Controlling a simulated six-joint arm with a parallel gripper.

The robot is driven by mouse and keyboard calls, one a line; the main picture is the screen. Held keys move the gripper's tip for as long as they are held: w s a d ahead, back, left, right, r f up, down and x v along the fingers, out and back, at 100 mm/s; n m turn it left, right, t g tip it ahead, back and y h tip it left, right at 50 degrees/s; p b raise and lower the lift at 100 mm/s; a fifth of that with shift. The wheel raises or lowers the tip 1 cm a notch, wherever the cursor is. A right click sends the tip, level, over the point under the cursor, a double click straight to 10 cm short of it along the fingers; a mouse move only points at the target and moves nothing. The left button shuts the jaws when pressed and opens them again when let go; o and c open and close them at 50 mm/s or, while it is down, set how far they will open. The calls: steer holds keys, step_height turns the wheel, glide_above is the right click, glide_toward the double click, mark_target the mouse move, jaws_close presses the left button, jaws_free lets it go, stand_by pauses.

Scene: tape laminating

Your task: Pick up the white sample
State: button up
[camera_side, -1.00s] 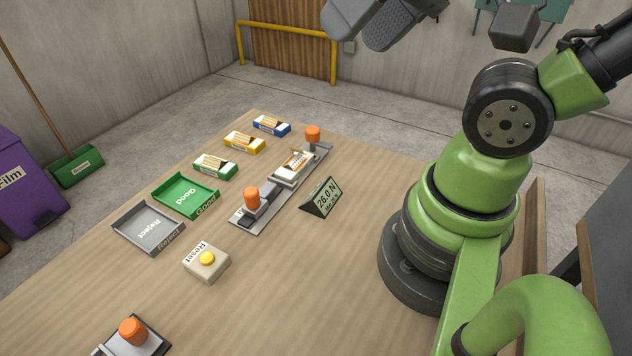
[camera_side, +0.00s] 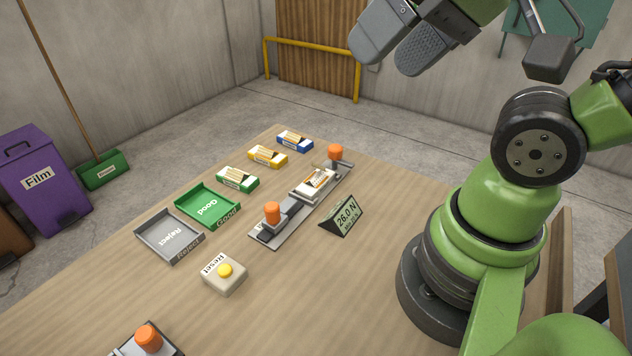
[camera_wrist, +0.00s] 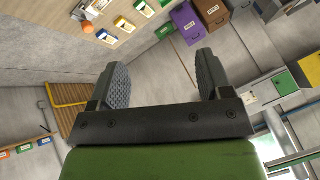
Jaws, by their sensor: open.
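The white sample (camera_side: 316,182) appears as a small pale block with a patterned top, lying in the middle of the long grey fixture (camera_side: 270,238) on the table. Orange-knobbed clamps (camera_side: 272,214) stand at both ends of that fixture. My gripper (camera_side: 400,48) is high above and beyond the table at the top of the side view, well apart from the sample. In the wrist view my gripper (camera_wrist: 162,68) has its two fingers wide apart with nothing between them. Part of the fixture shows at that view's upper left edge, where I cannot make out the sample clearly.
Green (camera_side: 238,180), yellow (camera_side: 268,157) and blue (camera_side: 295,141) boxes line the table's far left side. A green Good tray (camera_side: 186,202), a grey Reject tray (camera_side: 146,237), a Reset button box (camera_side: 224,274) and a 26.0 N display (camera_side: 340,215) stand around the fixture.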

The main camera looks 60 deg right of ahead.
steer(key=w+d+f+n+g+h, duration=0.1)
steer(key=w+d+f+n+g, duration=0.1)
steer(key=w+f+n, duration=0.3)
steer(key=w+d+f+n+g+h, duration=0.1)
steer(key=w+d+f+n+g, duration=0.15)
steer(key=w+n, duration=0.45)
steer(key=w+d+f+n+g, duration=0.1)
steer(key=f+n, duration=0.2)
steer(key=f, duration=0.1)
steer(key=w+d+f+n, duration=0.2)
steer(key=f+n, duration=0.1)
steer(key=f, duration=0.1)
steer(key=w+d+f+n+g, duration=0.1)
steer(key=f+n, duration=0.2)
steer(key=f, duration=0.1)
steer(key=shift+w+d+f+n+g, duration=0.2)
steer(key=shift+f+n+g, duration=0.15)
steer(key=shift+f+n, duration=0.05)
glide_above(312, 178)
steer(key=f, duration=0.4)
steer(key=shift+a+f, duration=0.25)
steer(key=shift+a, duration=0.05)
step_height(312, 178, down, 6)
steer(key=shift+s+d+r, duration=0.1)
steer(key=shift+d, duration=0.05)
